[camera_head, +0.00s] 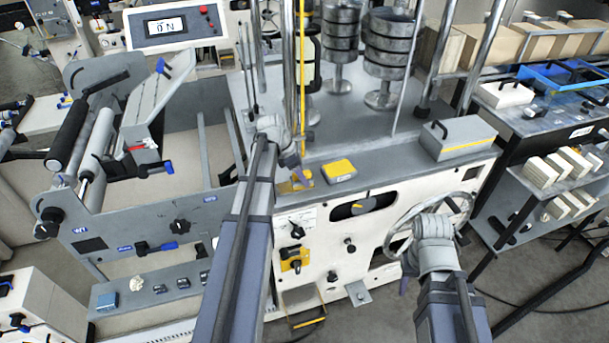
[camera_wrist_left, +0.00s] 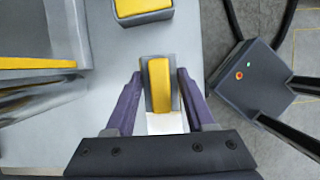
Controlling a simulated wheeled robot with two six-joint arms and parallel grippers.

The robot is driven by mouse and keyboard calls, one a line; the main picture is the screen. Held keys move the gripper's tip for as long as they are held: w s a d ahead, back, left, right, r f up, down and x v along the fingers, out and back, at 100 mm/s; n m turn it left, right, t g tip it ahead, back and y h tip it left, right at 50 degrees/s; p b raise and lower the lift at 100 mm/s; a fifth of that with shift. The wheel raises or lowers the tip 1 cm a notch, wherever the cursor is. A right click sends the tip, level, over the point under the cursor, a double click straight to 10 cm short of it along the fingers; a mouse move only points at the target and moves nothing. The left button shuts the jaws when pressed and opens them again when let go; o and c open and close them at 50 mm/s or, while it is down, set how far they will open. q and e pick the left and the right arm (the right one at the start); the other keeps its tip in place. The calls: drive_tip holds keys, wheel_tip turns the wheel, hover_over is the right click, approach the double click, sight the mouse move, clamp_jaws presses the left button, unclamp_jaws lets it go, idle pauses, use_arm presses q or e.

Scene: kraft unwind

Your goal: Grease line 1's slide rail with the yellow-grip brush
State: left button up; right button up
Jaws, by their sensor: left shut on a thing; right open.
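My left gripper (camera_head: 294,168) is over the front edge of the grey machine top. In the left wrist view its purple fingers (camera_wrist_left: 160,82) are shut on a small grey block with a yellow face, which I take for the yellow-grip brush (camera_wrist_left: 159,84). A white part shows at its near end; bristles cannot be made out. In the head view the arm mostly hides it; a bit of yellow (camera_head: 301,179) shows beside the fingers. My right gripper (camera_head: 408,272) is open in front of the handwheel, largely hidden by its wrist. I cannot tell which part is line 1's slide rail.
A grey block with a yellow top (camera_head: 340,171) lies just right of the left gripper. A grey case with a handle (camera_head: 458,137) is further right. The handwheel (camera_head: 394,240) stands out from the front panel. The frame marked W1 (camera_head: 110,225) is at left.

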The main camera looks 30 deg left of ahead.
sight(293, 180)
use_arm(q)
drive_tip(key=shift+s+a, duration=1.2)
drive_tip(key=shift+s+a, duration=1.3)
drive_tip(key=shift+a, duration=0.05)
drive_tip(key=shift+s+a, duration=1.3)
drive_tip(key=shift+w+a+r, duration=0.1)
drive_tip(key=shift+w, duration=0.05)
drive_tip(key=shift+w+d, duration=1.25)
drive_tip(key=shift+d, duration=0.15)
